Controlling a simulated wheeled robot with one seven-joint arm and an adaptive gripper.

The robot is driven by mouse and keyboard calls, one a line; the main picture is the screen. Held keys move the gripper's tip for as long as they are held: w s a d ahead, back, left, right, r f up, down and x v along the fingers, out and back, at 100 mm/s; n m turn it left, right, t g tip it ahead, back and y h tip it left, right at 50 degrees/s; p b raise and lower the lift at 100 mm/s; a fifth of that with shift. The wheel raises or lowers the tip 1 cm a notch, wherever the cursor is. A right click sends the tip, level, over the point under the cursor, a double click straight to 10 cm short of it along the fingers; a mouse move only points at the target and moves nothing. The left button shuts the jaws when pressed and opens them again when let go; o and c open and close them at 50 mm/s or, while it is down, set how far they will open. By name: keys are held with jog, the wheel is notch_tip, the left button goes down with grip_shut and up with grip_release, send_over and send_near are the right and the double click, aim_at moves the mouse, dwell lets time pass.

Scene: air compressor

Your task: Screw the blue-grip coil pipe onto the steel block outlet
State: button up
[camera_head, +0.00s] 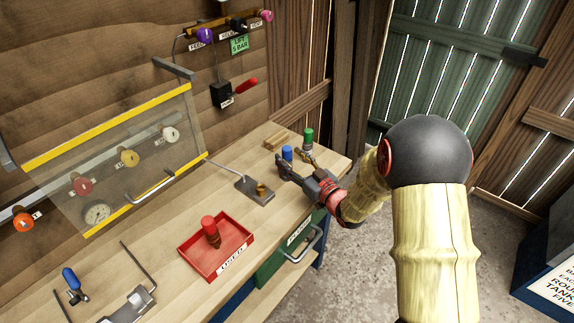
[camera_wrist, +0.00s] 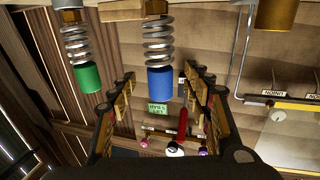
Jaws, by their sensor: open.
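The blue-grip coil pipe (camera_head: 287,153) stands upright near the bench's far right end. In the wrist view, which looks upside down, its blue grip (camera_wrist: 160,82) and steel coil appear between my finger lines. My gripper (camera_head: 285,170) is open, just in front of the pipe; I cannot tell whether the fingers touch or flank it. A brass part shows at the wrist view's top right (camera_wrist: 277,14).
A green-grip coil pipe (camera_head: 308,139) stands close behind the blue one; it also shows in the wrist view (camera_wrist: 88,78). A red tray (camera_head: 188,257) holds a red-capped brass fitting (camera_head: 210,232). A yellow-edged clear guard (camera_head: 115,135) covers wall valves at left.

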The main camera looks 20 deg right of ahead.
jog(key=x, duration=0.2)
jog(key=shift+w+a, duration=0.1)
jog(key=shift+w, duration=0.2)
grip_shut()
dwell(0.5)
